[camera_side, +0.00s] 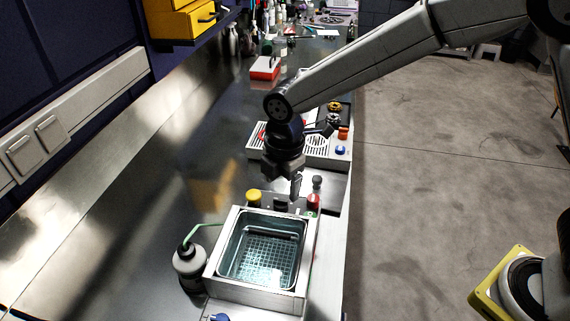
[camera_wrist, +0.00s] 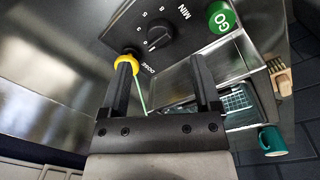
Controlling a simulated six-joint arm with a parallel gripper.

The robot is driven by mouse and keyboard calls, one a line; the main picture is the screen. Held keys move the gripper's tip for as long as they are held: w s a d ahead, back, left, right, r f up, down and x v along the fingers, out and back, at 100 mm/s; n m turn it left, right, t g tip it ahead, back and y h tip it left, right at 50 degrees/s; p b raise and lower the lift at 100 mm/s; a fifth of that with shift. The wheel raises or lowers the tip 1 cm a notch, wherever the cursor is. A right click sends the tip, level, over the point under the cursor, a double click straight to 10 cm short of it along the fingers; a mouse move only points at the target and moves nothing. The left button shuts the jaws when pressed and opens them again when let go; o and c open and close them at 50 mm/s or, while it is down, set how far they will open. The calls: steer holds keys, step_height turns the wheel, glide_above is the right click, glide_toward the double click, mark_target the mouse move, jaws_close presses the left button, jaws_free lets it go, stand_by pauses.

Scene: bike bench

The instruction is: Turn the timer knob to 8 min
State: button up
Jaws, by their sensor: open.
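The timer knob (camera_wrist: 158,38) is a black round knob on a dark panel in the wrist view, with numbers and the word MIN around it. Which number it points at is too small to tell. In the side view my gripper (camera_side: 294,190) points down above the panel, near the black knob (camera_side: 281,203).
A metal tank (camera_side: 212,270) with a basket inside stands in front of the panel. A bottle (camera_side: 188,262) with a green tube is at its left. A tray (camera_side: 317,145) with a grille lies behind my gripper. A teal mug (camera_wrist: 272,141) shows in the wrist view.

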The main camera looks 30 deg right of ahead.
mark_target(281, 200)
steer(key=shift+w+f, duration=0.15)
steer(key=shift+f, duration=2.55)
jaws_close()
